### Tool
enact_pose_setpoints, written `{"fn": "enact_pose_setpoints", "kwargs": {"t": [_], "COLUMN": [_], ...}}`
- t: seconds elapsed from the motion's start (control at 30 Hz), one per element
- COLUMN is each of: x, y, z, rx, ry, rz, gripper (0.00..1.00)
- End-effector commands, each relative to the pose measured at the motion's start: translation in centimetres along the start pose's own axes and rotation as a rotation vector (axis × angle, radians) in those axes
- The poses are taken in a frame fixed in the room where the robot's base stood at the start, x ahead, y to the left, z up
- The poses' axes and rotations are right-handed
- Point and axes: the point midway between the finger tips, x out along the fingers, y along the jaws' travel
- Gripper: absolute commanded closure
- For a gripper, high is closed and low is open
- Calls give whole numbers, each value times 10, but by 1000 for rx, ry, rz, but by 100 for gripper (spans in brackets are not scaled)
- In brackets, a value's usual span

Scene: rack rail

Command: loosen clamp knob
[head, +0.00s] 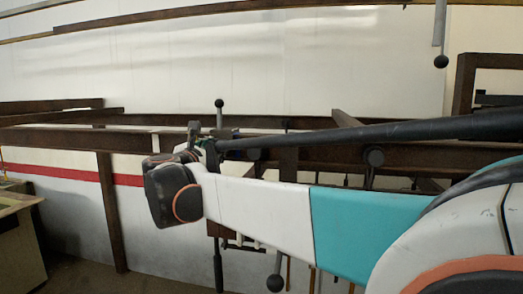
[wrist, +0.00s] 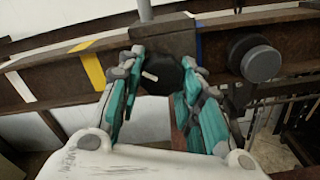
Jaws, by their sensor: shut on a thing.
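A dark clamp knob (wrist: 162,76) with a small white mark sits below a brown clamp block (wrist: 165,39) on the rail, in the middle of the wrist view. My gripper (wrist: 162,62) has its two teal and grey fingers on either side of the knob and is shut on it. The exact contact at the fingertips is hard to see. In the head view my gripper (head: 196,140) reaches the rail, small and partly hidden by my wrist, and the held knob cannot be made out there.
A brown rail (wrist: 60,78) runs across, with yellow (wrist: 87,65), white and blue marks. A second round dark knob (wrist: 258,60) stands right of my gripper. In the head view, ball-ended levers (head: 219,103) stick up and hang down near the rail. A bench (head: 18,235) stands far left.

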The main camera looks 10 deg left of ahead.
Motion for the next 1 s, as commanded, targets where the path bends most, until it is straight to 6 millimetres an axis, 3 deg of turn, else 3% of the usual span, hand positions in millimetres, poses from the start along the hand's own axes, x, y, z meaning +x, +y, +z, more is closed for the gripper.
{"fn": "enact_pose_setpoints", "kwargs": {"t": [0.2,0.23,0.3,0.73,1.0], "x": [0,0,0,0,0], "y": [-1,-1,-1,2,20], "z": [-2,-2,-2,5,46], "rx": [4,4,4,2,2], "ry": [3,3,2,1,1], "rz": [-2,-2,-1,0,0], "gripper": [91,62,47,46,46]}}
